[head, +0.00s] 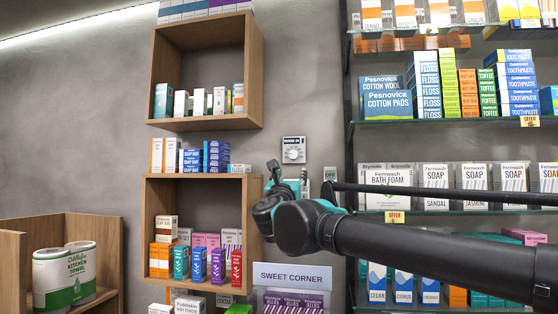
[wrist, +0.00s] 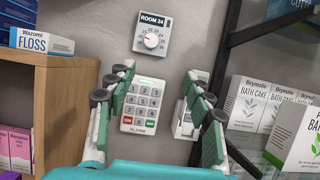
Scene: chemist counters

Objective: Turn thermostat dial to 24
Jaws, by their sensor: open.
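The thermostat (wrist: 151,33) is a pale square plate on the grey wall, with a dark label at its top that seems to read ROOM 24. Its round white dial (wrist: 152,41) sits below the label, with small numbers around it. The dial's exact setting is too small to read. The thermostat also shows in the head view (head: 293,150), above my gripper (head: 288,178). In the wrist view my gripper (wrist: 160,84) is open and empty. Its teal-padded fingers are spread below the thermostat, apart from the dial.
An alarm keypad (wrist: 143,103) is on the wall between my fingers, with a small white wall plate (wrist: 185,120) by the right finger. A wooden shelf (wrist: 62,100) stands left. Boxed goods such as bath cakes (wrist: 244,103) and a dark shelf post (wrist: 225,55) stand right.

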